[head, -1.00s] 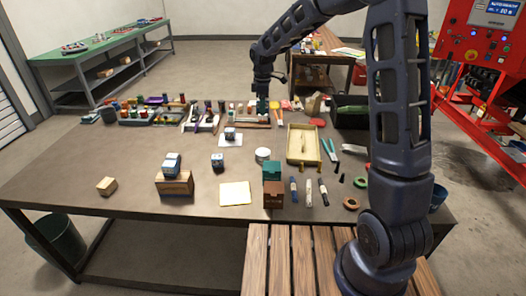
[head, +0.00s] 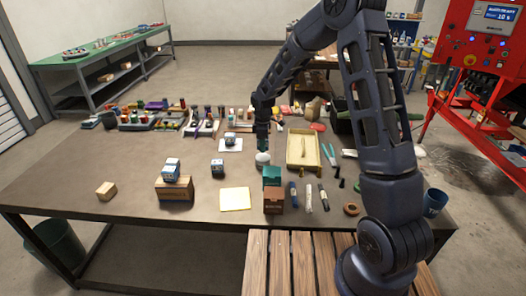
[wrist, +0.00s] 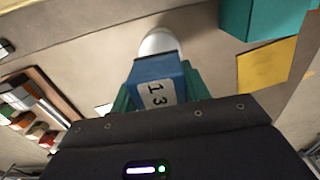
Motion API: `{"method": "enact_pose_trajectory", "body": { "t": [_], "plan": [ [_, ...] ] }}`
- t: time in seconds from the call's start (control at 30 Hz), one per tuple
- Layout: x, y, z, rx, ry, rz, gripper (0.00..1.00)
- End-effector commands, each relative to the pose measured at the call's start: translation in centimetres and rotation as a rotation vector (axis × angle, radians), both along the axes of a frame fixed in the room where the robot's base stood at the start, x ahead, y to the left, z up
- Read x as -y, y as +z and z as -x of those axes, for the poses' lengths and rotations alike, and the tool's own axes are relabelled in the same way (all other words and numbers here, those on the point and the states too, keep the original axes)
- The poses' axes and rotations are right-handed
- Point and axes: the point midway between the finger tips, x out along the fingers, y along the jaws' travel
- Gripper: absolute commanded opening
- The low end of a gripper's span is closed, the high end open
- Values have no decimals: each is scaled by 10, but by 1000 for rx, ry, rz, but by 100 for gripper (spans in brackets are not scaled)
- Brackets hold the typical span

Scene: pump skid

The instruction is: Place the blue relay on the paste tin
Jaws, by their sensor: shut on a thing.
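My gripper (head: 262,146) is shut on the blue relay (wrist: 155,72), a blue block with a pale label reading 13, held between the teal fingers in the wrist view (wrist: 158,95). The paste tin (head: 262,159) is a small white round tin on the table, just below the gripper in the head view. In the wrist view the white tin (wrist: 160,42) shows just beyond the relay, partly hidden by it. I cannot tell whether the relay touches the tin. The relay is hard to make out in the head view.
A pale yellow pad (head: 235,205) lies in front.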

Motion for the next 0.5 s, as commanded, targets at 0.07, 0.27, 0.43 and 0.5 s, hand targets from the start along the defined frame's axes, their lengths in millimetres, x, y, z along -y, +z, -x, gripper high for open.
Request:
{"method": "enact_pose_trajectory", "body": {
  "t": [0.07, 0.27, 0.43, 0.5],
  "plan": [
    [0, -8, 1, -2, 0, 2, 20],
    [0, -35, 0, -2, 0, 1, 20],
    [0, -38, 0, 0, -1, 0, 20],
    [0, -38, 0, 0, 0, 0, 20]
  ]
}}
